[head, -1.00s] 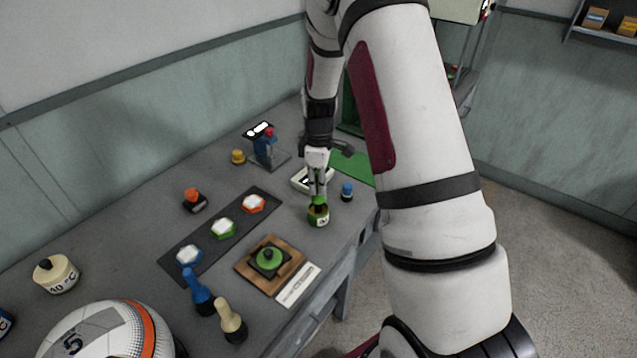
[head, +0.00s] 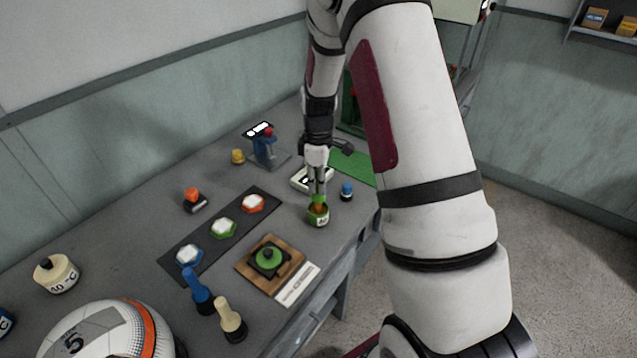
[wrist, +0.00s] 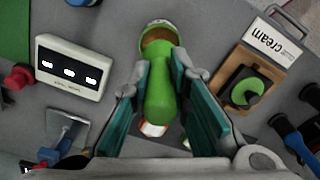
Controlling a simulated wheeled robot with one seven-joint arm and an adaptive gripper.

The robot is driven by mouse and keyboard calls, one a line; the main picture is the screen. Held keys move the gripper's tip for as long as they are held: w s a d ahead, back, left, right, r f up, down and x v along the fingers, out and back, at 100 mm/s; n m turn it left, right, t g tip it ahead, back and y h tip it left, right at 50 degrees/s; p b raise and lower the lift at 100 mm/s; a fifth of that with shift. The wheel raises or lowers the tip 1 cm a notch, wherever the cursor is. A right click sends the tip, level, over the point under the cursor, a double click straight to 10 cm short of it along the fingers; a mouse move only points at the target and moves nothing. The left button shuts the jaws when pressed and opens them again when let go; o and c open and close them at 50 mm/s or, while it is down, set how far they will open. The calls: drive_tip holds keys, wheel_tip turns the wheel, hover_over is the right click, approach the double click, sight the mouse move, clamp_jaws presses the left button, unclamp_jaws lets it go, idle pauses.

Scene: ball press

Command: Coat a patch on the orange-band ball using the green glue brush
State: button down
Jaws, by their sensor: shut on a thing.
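My gripper (head: 317,185) is shut on the green glue brush (wrist: 160,97), whose rounded handle lies between the finger pads in the wrist view. The green glue pot (head: 318,217) stands on the table right under the brush. Its open mouth with a brown inside shows past the handle in the wrist view (wrist: 158,40). The brush's lower end is at the pot's mouth; I cannot tell how far it is inside. The orange-band ball (head: 100,335), white with grey panels and a 5, is at the lower left of the head view, partly cut off.
A green-knobbed tool on a wooden board (head: 283,285), blue (head: 203,298) and cream (head: 230,325) handled tools, and a dark strip with several hexagonal pieces (head: 180,270) lie between pot and ball. A white display box (wrist: 72,68) and blue-capped bottle (head: 347,191) stand near the pot.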

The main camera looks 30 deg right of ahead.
drive_tip(key=shift+r+p, duration=0.8)
drive_tip(key=shift+r, duration=2.45)
